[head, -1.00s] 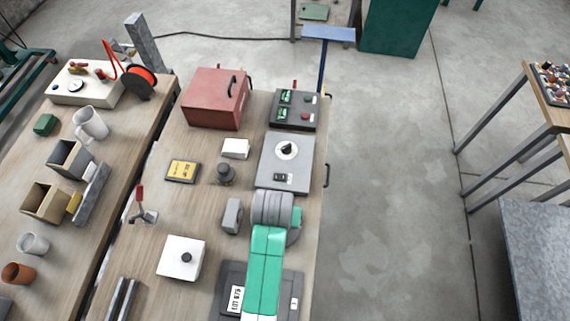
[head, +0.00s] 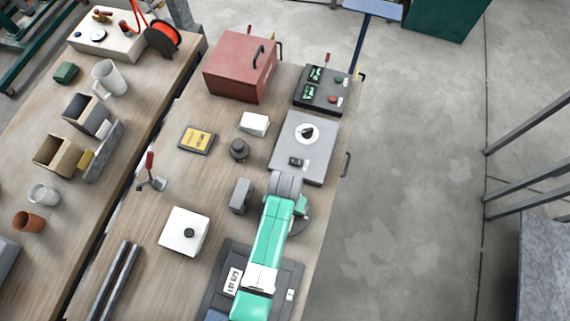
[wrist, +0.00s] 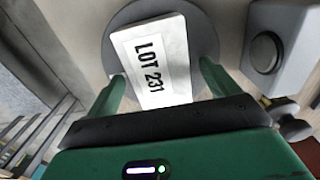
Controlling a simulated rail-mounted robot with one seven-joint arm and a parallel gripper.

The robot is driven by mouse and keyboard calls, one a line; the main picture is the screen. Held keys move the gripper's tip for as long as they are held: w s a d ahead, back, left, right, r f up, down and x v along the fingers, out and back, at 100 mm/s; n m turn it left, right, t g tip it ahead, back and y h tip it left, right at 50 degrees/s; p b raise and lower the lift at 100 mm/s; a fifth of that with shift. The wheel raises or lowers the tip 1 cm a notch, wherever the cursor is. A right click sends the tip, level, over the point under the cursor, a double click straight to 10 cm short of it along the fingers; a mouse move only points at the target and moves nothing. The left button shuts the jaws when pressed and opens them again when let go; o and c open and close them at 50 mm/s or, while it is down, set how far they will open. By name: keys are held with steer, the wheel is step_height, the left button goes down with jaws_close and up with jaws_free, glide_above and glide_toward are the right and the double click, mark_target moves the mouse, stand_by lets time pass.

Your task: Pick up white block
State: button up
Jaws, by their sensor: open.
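In the wrist view a flat white block (wrist: 156,55) marked "LOT 231" lies tilted on a round dark-grey disc (wrist: 203,40). My gripper (wrist: 166,82) is open, with its green fingers apart on either side of the block's lower part. No contact between fingers and block is clear. In the head view my green and grey arm covers the gripper and the block.
A grey block (head: 241,196) stands left of my arm; a grey box with a round face (wrist: 278,45) is close right in the wrist view. A grey panel with a dial (head: 304,148), a white box (head: 254,124), and a white square with a knob (head: 184,232) are nearby.

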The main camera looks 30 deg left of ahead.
steer(key=shift+f, duration=0.5)
steer(key=shift+w+r, duration=0.1)
steer(key=c, duration=1.5)
steer(key=shift+o, duration=0.2)
steer(key=shift+r, duration=0.1)
steer(key=shift+r, duration=0.3)
steer(key=r, duration=0.2)
steer(key=shift+s+r, duration=0.25)
steer(key=shift+r, duration=0.15)
steer(key=s+d, duration=0.1)
steer(key=s, duration=0.6)
steer(key=s+d+r, duration=0.1)
steer(key=s+d, duration=0.1)
steer(key=s, duration=0.6)
steer(key=shift+d+r, duration=0.2)
steer(key=shift+d, duration=0.05)
